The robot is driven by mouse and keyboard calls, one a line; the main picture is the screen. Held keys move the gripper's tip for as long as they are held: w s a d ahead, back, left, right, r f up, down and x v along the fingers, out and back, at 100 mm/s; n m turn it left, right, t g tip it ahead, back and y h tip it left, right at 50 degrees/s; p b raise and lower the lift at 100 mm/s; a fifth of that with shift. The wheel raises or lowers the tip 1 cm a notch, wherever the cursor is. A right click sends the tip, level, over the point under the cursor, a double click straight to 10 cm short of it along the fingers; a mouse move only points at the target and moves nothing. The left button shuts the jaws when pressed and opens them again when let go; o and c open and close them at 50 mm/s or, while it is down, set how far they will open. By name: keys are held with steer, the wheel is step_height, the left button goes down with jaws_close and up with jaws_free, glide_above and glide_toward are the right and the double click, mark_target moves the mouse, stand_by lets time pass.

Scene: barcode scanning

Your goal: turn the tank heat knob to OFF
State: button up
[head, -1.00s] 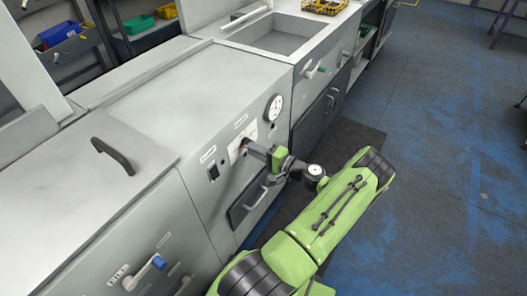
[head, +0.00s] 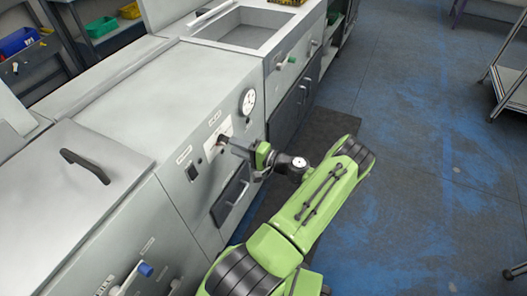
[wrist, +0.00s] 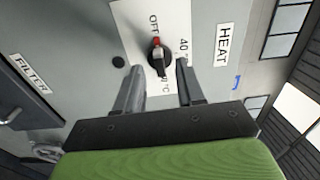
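The heat knob (wrist: 158,58) is black with a red mark at one end, on a white plate (wrist: 128,22) beside a HEAT label (wrist: 223,45). In the wrist view its red end points up toward the OFF print, and its black end points down. My gripper (wrist: 160,67) is open, with one finger on either side of the knob's lower end; gaps show between fingers and knob. In the head view my gripper (head: 229,143) reaches the white plate (head: 212,141) on the tank front and mostly hides the knob.
A round gauge (head: 248,101) is right of the plate, and a dark switch (head: 192,173) is left of it. A dark drawer with a handle (head: 231,196) is below my gripper. A sink (head: 243,28) stands beyond. The blue floor at right is mostly clear.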

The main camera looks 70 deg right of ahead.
steer(key=s+a+p, duration=0.1)
steer(key=s+a, duration=0.1)
steer(key=s, duration=1.2)
steer(key=shift+s+p, duration=0.3)
steer(key=shift+s, duration=0.1)
steer(key=shift+w+r, duration=0.1)
steer(key=shift+w, duration=0.05)
